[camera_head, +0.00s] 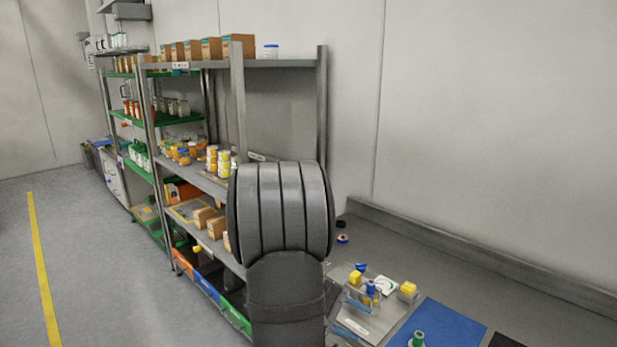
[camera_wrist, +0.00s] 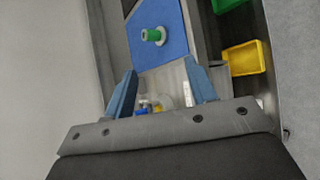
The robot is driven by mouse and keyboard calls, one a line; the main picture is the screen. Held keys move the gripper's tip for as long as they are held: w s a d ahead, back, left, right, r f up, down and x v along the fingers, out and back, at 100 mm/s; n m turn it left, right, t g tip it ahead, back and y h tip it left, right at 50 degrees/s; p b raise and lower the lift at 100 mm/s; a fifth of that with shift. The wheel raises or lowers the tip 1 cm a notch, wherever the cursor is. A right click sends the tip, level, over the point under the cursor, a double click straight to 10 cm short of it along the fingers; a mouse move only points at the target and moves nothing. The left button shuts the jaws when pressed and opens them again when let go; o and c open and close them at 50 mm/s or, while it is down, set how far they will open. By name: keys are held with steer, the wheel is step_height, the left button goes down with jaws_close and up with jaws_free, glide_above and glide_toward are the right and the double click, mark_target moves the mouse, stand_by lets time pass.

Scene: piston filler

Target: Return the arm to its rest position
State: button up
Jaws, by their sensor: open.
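My gripper (camera_wrist: 160,92) shows in the wrist view with its two blue fingers spread wide apart and nothing between the tips. In the head view, a dark rounded link of my arm fills the lower middle and stands in front of part of the shelf; the gripper's fingers cannot be made out clearly there. In the wrist view, a green cylindrical part (camera_wrist: 152,35) stands on a blue mat (camera_wrist: 172,52) beyond the fingertips. The same green part (camera_head: 417,339) and blue mat (camera_head: 445,322) show at the bottom right of the head view.
A metal shelf rack (camera_head: 280,63) with boxes and jars stands at left. A grey plate (camera_head: 370,325) on the bench carries small blue and yellow parts. A yellow bin (camera_wrist: 245,59) lies at the right of the wrist view.

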steer(key=w+a+f+n+t+h, duration=0.1)
steer(key=w+a+f+n+t, duration=0.2)
steer(key=n, duration=0.4)
steer(key=w+a+f+n+t+h, duration=0.2)
steer(key=w+a+f+n+t, duration=0.1)
steer(key=a+n+t, duration=0.2)
steer(key=a+n, duration=0.2)
steer(key=a, duration=0.1)
steer(key=shift+a+f+n, duration=0.15)
steer(key=shift+f+n, duration=0.15)
steer(key=shift+f, duration=0.1)
